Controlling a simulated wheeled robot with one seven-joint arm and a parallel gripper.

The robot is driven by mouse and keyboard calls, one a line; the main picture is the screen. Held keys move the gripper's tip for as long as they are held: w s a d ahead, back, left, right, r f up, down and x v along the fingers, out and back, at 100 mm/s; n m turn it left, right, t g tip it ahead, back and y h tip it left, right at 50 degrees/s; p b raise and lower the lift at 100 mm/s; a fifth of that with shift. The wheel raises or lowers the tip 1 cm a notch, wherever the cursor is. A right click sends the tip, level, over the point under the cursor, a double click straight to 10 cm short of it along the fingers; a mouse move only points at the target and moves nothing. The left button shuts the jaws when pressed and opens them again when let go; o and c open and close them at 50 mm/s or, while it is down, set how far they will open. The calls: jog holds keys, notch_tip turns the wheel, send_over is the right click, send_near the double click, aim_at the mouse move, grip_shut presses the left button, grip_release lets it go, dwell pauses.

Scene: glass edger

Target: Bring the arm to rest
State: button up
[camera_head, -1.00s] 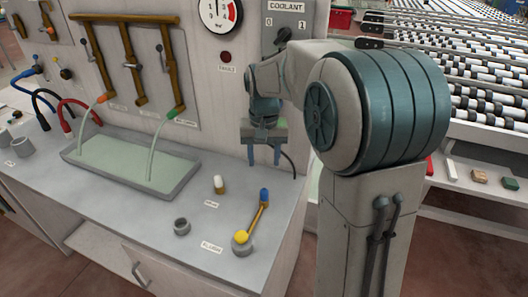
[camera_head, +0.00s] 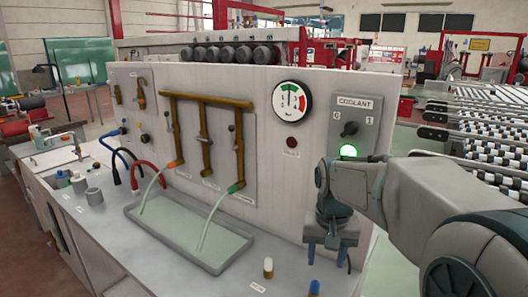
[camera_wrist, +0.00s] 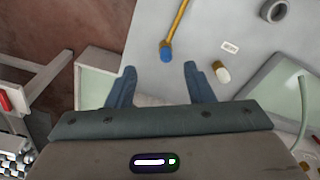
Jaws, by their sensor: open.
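My gripper (camera_head: 326,254) hangs pointing down at the right end of the grey bench, in front of the upright panel and below the coolant switch. In the wrist view my gripper (camera_wrist: 158,78) has its two blue fingers spread apart with nothing between them. The blue-tipped end of a yellow lever (camera_wrist: 166,50) shows just beyond the fingertips, and a white-capped peg (camera_wrist: 221,72) lies to their right. In the head view the blue tip (camera_head: 314,288) and the white-capped peg (camera_head: 268,267) stand near the bottom edge. My arm reaches in from the right.
A shallow tray (camera_head: 188,233) takes two streams from the pipes (camera_head: 204,128). A roller conveyor (camera_head: 470,150) stands at the right.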

jog(key=s+f+n+t, duration=0.2)
jog(key=s+f, duration=0.1)
jog(key=s, duration=1.2)
jog(key=shift+f, duration=0.1)
jog(key=shift+c, duration=0.2)
dwell(0.5)
